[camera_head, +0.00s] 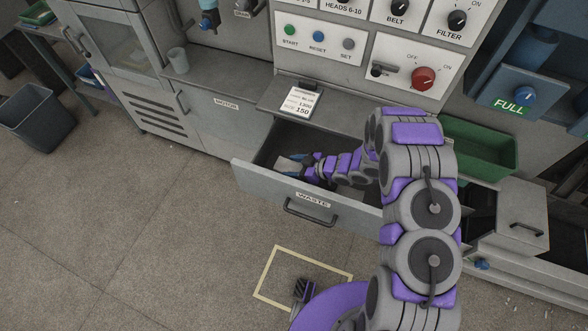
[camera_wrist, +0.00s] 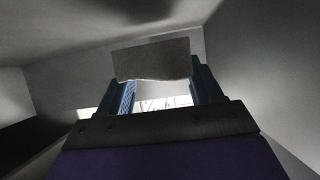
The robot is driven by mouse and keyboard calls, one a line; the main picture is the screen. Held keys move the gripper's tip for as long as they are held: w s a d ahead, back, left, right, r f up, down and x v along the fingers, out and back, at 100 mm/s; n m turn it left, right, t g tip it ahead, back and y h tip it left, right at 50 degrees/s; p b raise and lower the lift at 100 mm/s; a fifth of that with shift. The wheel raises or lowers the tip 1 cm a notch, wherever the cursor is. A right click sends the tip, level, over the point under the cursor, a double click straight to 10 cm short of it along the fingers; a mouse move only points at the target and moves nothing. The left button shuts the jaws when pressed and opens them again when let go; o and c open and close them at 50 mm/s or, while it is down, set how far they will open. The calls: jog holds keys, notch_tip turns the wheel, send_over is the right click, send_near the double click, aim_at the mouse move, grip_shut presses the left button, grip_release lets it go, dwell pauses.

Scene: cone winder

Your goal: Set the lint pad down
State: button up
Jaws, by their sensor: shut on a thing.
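The lint pad (camera_wrist: 152,60) is a flat grey piece with a ragged lower edge, between the two blue fingers of my gripper (camera_wrist: 160,92) in the wrist view. My gripper (camera_head: 300,172) is shut on the pad. In the head view, my gripper reaches down into the open drawer labelled WASTE (camera_head: 262,181), and a pale corner of the pad (camera_head: 288,164) shows at the fingertips. Grey drawer walls surround the pad in the wrist view. I cannot tell whether the pad touches the drawer floor.
A green bin (camera_head: 483,147) stands right of the drawer. A small shelf with a card (camera_head: 299,102) is above the drawer's back. A control panel with a red knob (camera_head: 423,78) rises behind. A yellow square outline (camera_head: 268,270) marks the floor in front.

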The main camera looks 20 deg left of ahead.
jog(key=shift+a+f, duration=0.1)
jog(key=shift+f, duration=0.4)
jog(key=shift+f, duration=0.1)
jog(key=shift+f, duration=0.35)
jog(key=shift+f, duration=0.1)
jog(key=o, duration=1)
jog(key=shift+r, duration=0.5)
jog(key=p+v, duration=0.2)
jog(key=v, duration=1)
jog(key=shift+r, duration=0.1)
jog(key=shift+p, duration=0.3)
